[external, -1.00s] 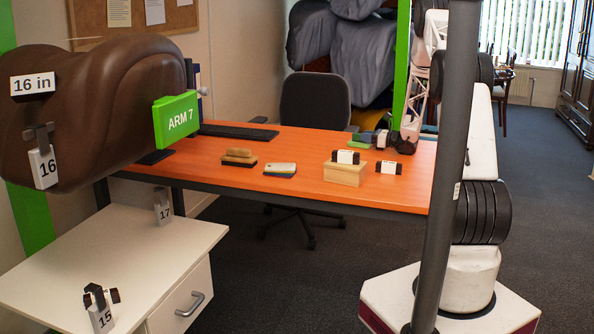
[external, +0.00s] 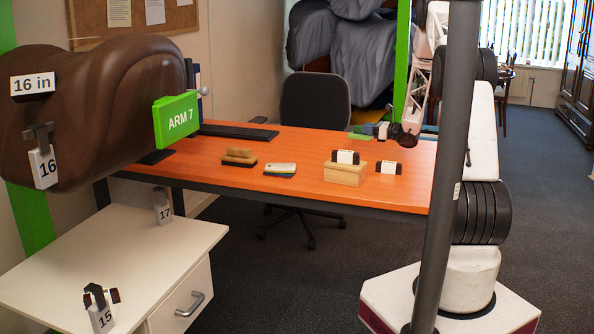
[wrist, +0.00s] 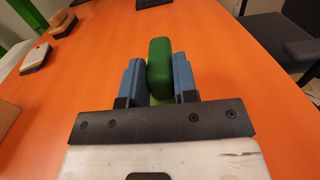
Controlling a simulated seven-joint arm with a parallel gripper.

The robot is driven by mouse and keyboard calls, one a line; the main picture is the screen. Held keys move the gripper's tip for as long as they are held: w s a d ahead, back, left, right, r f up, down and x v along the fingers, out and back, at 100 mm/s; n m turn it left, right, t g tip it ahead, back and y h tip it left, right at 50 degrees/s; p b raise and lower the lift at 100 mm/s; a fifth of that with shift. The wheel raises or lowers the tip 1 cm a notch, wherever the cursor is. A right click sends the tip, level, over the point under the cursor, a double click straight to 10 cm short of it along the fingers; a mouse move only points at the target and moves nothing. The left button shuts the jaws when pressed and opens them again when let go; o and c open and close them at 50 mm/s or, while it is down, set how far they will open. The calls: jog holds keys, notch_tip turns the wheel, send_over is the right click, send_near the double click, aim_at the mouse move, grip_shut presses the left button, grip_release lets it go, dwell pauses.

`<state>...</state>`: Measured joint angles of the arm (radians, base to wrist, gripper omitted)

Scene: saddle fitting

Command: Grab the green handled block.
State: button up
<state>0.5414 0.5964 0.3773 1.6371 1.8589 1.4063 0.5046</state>
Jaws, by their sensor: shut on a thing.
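The green handled block (wrist: 160,68) is between the two blue fingers of my gripper (wrist: 160,82) in the wrist view. Its dark green upper part stands up between them, and a lighter green part shows below. The fingers press on it from left and right. In the external view my gripper (external: 383,131) is small, at the far right of the orange table, with a green part of the block (external: 360,136) at its left. The fingers hide the block's sides. The gap between block and table is hard to judge.
On the orange table (external: 300,150) are a brown brush (external: 239,156), a small stack (external: 280,169), a wooden box (external: 345,174) with a black-and-white piece (external: 345,157) on it, and a similar piece (external: 389,168) beside it. A brown saddle form (external: 120,90) stands at left.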

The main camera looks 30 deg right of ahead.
jog(key=s+a+r, duration=0.1)
jog(key=s+a, duration=0.4)
jog(key=s, duration=0.9)
jog(key=shift+a, duration=0.15)
jog(key=shift+r, duration=0.1)
